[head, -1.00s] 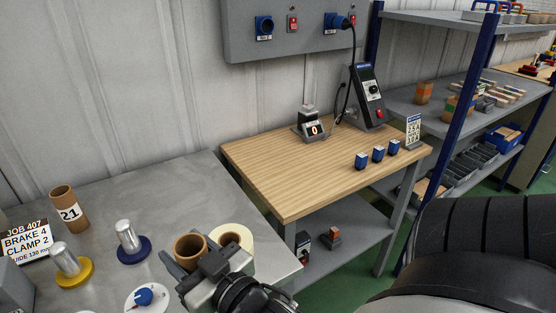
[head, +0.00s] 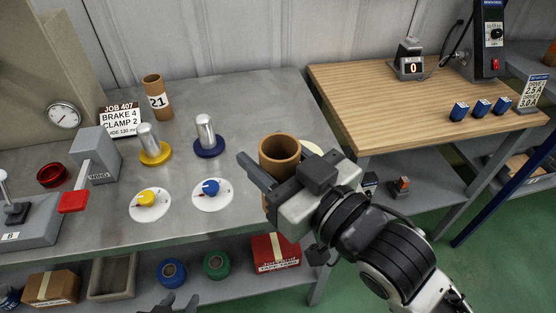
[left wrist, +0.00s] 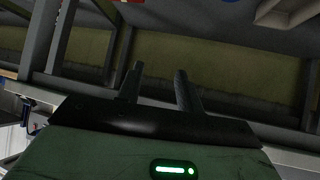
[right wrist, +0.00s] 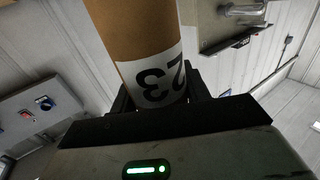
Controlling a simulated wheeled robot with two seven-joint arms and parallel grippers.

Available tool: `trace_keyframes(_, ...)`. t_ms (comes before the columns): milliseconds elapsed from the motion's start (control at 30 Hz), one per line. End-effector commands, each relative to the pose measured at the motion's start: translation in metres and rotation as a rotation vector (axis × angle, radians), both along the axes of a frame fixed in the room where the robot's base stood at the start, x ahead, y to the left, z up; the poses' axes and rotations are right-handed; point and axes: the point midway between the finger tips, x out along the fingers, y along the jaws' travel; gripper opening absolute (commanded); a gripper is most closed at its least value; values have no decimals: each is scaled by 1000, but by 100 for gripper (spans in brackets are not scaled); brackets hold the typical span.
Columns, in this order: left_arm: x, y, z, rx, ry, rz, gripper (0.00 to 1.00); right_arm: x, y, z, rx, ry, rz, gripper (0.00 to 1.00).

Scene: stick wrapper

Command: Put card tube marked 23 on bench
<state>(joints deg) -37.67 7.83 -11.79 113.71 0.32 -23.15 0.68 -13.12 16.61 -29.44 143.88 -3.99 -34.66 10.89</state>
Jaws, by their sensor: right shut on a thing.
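The brown card tube marked 23 (right wrist: 146,42) is upside down in the right wrist view, its white label between the fingers. In the head view the open-topped tube (head: 280,148) stands upright over the right part of the grey metal bench (head: 255,95). My right gripper (head: 262,178) is shut on it. Whether the tube's bottom touches the bench is hidden. My left gripper (left wrist: 160,88) is open and empty, low in front of the bench; its tips also show at the bottom of the head view (head: 178,304).
Another card tube, marked 21 (head: 156,98), stands at the back beside the job sign (head: 121,121). Yellow-based (head: 150,145) and blue-based (head: 206,136) metal posts stand left of my right gripper. A pale roll (head: 312,147) is partly hidden behind it. A wooden table (head: 385,105) stands right.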

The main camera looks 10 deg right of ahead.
Motion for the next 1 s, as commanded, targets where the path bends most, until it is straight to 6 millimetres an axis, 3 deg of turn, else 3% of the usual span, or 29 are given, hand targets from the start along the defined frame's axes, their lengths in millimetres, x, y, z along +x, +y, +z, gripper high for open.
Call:
trace_keyframes(33, 1, -4, -14, -7, -12, -10, 36, 9, -1, -14, 1, -12, -2, 24)
trace_keyframes(100, 1, -3, -2, -6, -10, -9, 36, 28, -2, -13, -5, -4, -4, 24)
trace_keyframes(300, 2, -2, 1, -4, -11, -8, 36, 78, -7, -33, -3, -2, -6, 24)
trace_keyframes(500, 2, -3, -3, -5, -12, -8, 36, 107, -8, -72, -1, 1, -5, 24)
trace_keyframes(800, 2, -3, -4, -6, -12, -9, 36, 126, -9, -97, 0, 0, -5, 24)
trace_keyframes(1000, 3, -3, -1, -6, -13, -8, 36, 124, -9, -122, 0, 0, -4, 24)
